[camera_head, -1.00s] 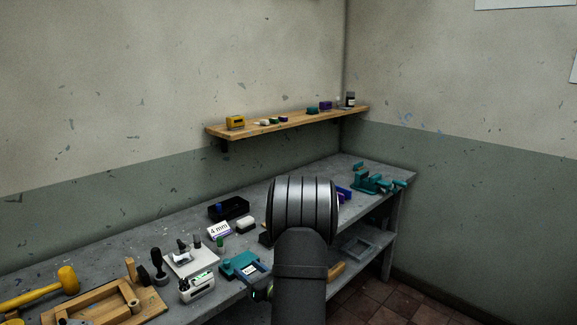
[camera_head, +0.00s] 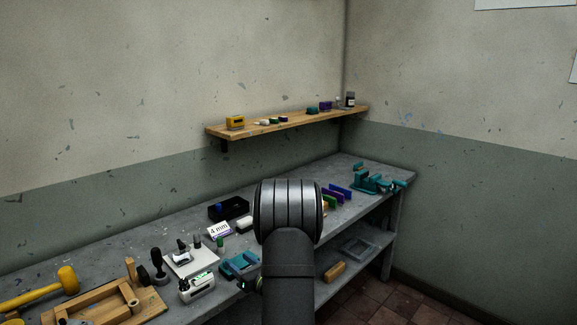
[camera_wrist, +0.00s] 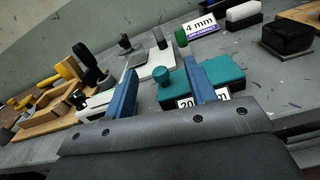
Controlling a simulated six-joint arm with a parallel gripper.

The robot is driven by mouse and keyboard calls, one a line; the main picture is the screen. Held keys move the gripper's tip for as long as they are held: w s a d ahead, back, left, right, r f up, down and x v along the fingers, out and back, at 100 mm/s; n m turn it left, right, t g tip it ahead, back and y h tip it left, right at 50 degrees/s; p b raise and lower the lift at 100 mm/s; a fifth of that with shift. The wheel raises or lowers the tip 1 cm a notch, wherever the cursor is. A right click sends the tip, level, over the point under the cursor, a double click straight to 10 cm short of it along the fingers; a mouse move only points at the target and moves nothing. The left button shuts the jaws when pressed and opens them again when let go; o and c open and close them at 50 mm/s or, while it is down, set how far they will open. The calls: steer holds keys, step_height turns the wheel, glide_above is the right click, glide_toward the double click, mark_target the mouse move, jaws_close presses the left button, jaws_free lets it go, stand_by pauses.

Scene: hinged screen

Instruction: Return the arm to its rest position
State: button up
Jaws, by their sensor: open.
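My arm rises in front of the bench in the head view, its dark rounded joint covering part of the bench top. In that view my gripper is mostly hidden behind the arm. In the wrist view my gripper (camera_wrist: 160,78) is open, with two blue fingers spread apart and nothing seen held between them. Beyond the fingers lies a teal block with a round knob (camera_wrist: 222,70), which also shows in the head view (camera_head: 238,264) just left of my arm. A label in front of the block is partly covered by the right finger.
The grey bench (camera_head: 100,262) holds a yellow mallet (camera_head: 66,279), a wooden frame (camera_head: 83,310), a white plate (camera_head: 193,263), a "4 mm" card (camera_head: 219,230), a black tray (camera_head: 236,206) and a teal vise (camera_head: 368,181). A wooden shelf (camera_head: 290,124) hangs above.

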steer(key=x, duration=0.5)
steer(key=shift+w+a, duration=0.15)
steer(key=shift+a, duration=0.1)
steer(key=shift+w+r, duration=0.5)
steer(key=w+d+r+m, duration=0.1)
steer(key=w+d+r, duration=0.3)
steer(key=w+d, duration=0.6)
steer(key=shift+w+d, duration=0.2)
steer(key=shift+d, duration=0.2)
steer(key=shift+r, duration=0.1)
